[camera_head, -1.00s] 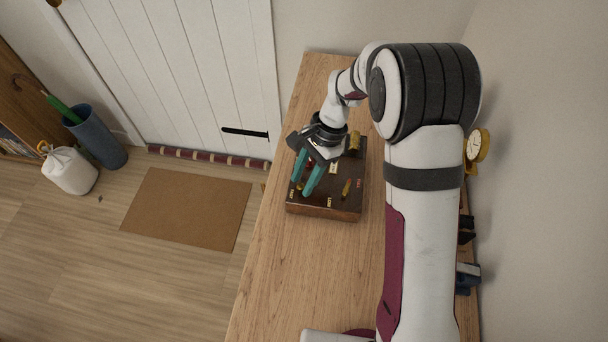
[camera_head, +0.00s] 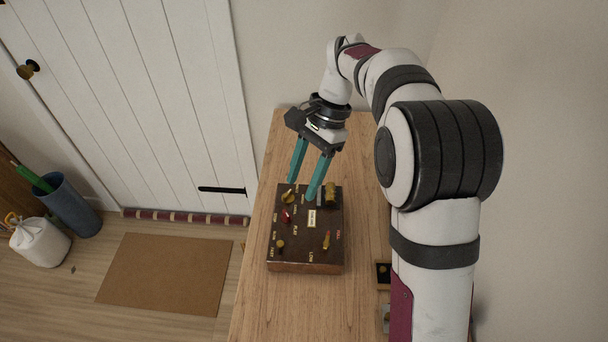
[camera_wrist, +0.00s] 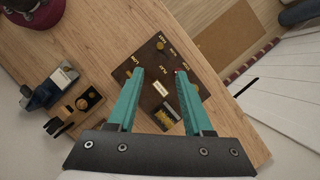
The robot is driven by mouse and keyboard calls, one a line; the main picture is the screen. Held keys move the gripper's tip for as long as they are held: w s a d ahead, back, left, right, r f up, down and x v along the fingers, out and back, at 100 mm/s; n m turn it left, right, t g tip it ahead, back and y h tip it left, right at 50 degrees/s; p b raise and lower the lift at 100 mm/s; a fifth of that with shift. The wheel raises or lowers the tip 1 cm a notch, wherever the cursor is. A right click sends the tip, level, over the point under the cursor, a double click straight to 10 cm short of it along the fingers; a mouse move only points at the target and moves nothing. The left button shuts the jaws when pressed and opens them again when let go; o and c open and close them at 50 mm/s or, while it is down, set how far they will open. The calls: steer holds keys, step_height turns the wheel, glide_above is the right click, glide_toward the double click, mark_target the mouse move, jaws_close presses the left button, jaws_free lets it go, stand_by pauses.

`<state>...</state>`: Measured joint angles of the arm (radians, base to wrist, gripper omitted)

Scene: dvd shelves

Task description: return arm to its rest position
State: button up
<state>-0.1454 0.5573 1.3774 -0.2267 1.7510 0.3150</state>
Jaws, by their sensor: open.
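My gripper (camera_head: 308,188) has two teal fingers spread apart with nothing between them. In the head view it hangs above the far edge of a dark brown control box (camera_head: 290,256), apart from it. The box lies on the wooden table and carries several brass knobs, a red knob (camera_head: 287,216) and small labels such as PLAY and LOW. In the wrist view the box (camera_wrist: 160,79) shows beyond and between the open fingers (camera_wrist: 160,103).
The wooden table (camera_head: 255,300) is clear in front of the box. A small dark tray (camera_head: 383,275) sits to its right, partly behind my arm. The wrist view shows a blue-grey object (camera_wrist: 47,88) beside it. A wall stands right, a white door (camera_head: 150,110) left.

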steer(key=shift+r, duration=0.25)
steer(key=s+d+r+n+t, duration=0.1)
steer(key=s+d+r, duration=0.15)
steer(key=s, duration=0.35)
steer(key=s+d+r+n+t, duration=0.1)
steer(key=s+d+r, duration=0.15)
steer(key=s, duration=0.35)
steer(key=s+d+f, duration=0.2)
steer(key=s, duration=0.5)
steer(key=s+d+f+n+t+h, duration=0.1)
steer(key=s+d+f, duration=0.1)
steer(key=s, duration=0.5)
steer(key=shift+s+d+f, duration=0.15)
steer(key=shift+f, duration=0.65)
